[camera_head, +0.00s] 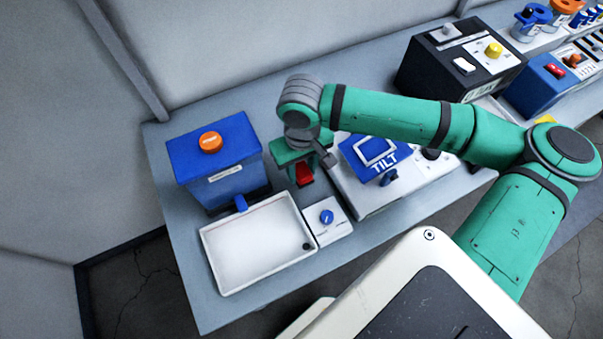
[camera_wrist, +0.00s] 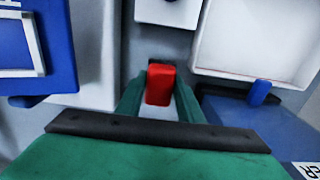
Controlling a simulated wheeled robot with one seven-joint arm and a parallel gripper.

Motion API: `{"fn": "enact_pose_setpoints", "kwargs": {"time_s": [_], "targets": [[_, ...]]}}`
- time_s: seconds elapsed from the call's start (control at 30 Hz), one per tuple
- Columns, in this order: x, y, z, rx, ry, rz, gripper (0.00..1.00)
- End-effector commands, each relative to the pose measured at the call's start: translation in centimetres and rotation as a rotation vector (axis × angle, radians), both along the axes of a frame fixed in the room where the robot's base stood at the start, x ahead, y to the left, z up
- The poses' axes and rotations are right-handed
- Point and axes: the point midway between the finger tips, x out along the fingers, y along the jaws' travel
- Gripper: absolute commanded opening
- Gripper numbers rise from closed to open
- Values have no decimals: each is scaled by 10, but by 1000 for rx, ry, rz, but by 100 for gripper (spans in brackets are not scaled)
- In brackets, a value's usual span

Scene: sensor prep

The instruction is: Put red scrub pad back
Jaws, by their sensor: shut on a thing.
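The red scrub pad (camera_wrist: 160,85) is between the two green fingers of my gripper (camera_wrist: 159,95) in the wrist view. The fingers are shut on it. In the head view the pad (camera_head: 304,174) shows as a small red block below my gripper (camera_head: 303,168), between the blue box and the tilt device. A dark patch (camera_wrist: 161,65) shows at the pad's far end in the wrist view; I cannot tell whether the pad touches it or the table.
A blue box with an orange knob (camera_head: 215,160) stands left, with a white tray (camera_head: 255,245) in front. A small white box with a blue knob (camera_head: 327,219) sits beside the tray. The blue-topped TILT device (camera_head: 375,160) is close on the right. Black equipment (camera_head: 460,60) stands further right.

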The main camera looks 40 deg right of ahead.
Motion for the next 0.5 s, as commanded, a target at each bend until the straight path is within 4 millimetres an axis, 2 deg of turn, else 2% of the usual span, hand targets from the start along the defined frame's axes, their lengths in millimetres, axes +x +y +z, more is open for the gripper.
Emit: {"fn": "enact_pose_setpoints", "kwargs": {"time_s": [0.2, 0.5], "targets": [[1, 0, -29, 0, 0, -1, 13], [1, 0, -32, 0, -1, 0, 13]]}}
